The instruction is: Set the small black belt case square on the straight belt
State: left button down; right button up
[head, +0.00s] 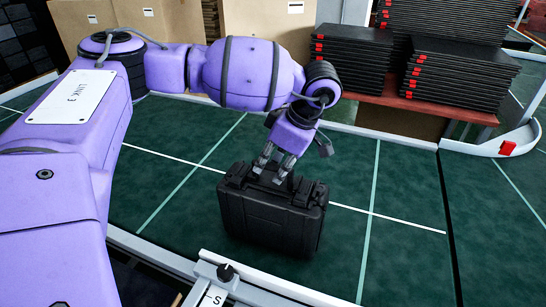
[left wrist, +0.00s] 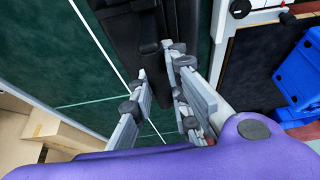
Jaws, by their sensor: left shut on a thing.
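The small black belt case (head: 268,217) stands upright over the green straight belt (head: 185,190), handle side up. Its long side runs roughly along the long white line. I cannot tell whether its underside touches the belt. My left gripper (head: 277,167) comes down from above and is shut on the case's handle at the top. In the left wrist view the case (left wrist: 142,35) extends away above my left gripper's fingers (left wrist: 160,95). The handle is partly hidden between the fingers. My right gripper is not in view.
Pale lines cross the belt. A grey rail with a black-knobbed clamp (head: 226,271) runs along the near edge. Stacks of black trays (head: 460,75) stand on a red-brown table behind, beside cardboard boxes (head: 265,20). A blue bin (left wrist: 300,75) shows in the left wrist view.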

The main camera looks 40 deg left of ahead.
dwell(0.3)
pick_arm(q)
jog(key=c, duration=1.7)
grip_release()
jog(key=v, duration=1.1)
jog(key=shift+d+r, duration=0.15)
jog(key=shift+d, duration=0.05)
jog(key=shift+d+r, duration=0.1)
jog(key=shift+r, duration=0.3)
jog(key=shift+f, duration=0.1)
